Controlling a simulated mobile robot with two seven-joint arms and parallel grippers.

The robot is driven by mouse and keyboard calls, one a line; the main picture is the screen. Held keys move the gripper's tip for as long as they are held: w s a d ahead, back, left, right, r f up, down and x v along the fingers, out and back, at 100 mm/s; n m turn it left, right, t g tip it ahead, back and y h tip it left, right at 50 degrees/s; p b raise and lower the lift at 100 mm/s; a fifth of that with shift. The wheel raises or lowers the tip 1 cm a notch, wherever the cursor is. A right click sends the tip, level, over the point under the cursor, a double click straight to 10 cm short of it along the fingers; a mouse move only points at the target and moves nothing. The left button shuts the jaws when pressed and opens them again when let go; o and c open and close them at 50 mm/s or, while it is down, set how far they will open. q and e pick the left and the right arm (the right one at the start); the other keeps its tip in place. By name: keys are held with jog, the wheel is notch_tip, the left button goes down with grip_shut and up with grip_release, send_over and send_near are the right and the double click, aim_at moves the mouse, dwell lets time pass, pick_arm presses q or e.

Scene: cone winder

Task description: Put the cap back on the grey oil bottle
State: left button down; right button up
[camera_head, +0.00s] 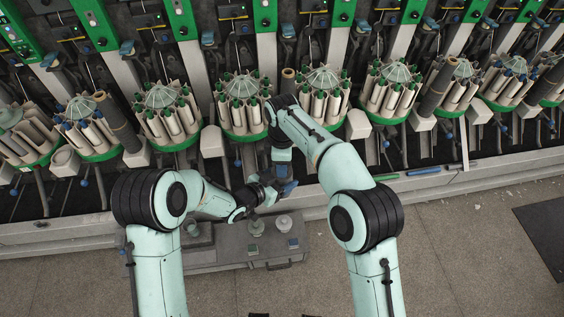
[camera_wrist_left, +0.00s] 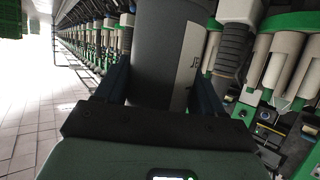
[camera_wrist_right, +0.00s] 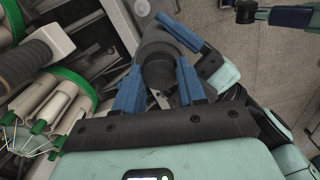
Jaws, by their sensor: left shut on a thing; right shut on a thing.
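The grey oil bottle (camera_wrist_left: 165,60) stands out as a dark grey cylinder with a pale label mark between the fingers of my left gripper (camera_wrist_left: 165,95), which is shut on it. In the right wrist view the bottle's grey rounded top (camera_wrist_right: 160,45) is just beyond my right gripper (camera_wrist_right: 158,88). My right gripper is shut on the dark round cap (camera_wrist_right: 158,74), close over the bottle's top. Whether cap and bottle touch is hidden. In the head view my left gripper (camera_head: 268,189) and right gripper (camera_head: 284,170) meet in the middle, largely hiding bottle and cap.
A grey box-like tray (camera_head: 230,262) with small items on top sits below my grippers. The winder's row of cone clusters (camera_head: 241,105) runs across the back, with a long ledge (camera_head: 60,232) before it.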

jog(key=o, duration=1.2)
jog(key=shift+c, duration=0.2)
jog(key=shift+r, duration=2.25)
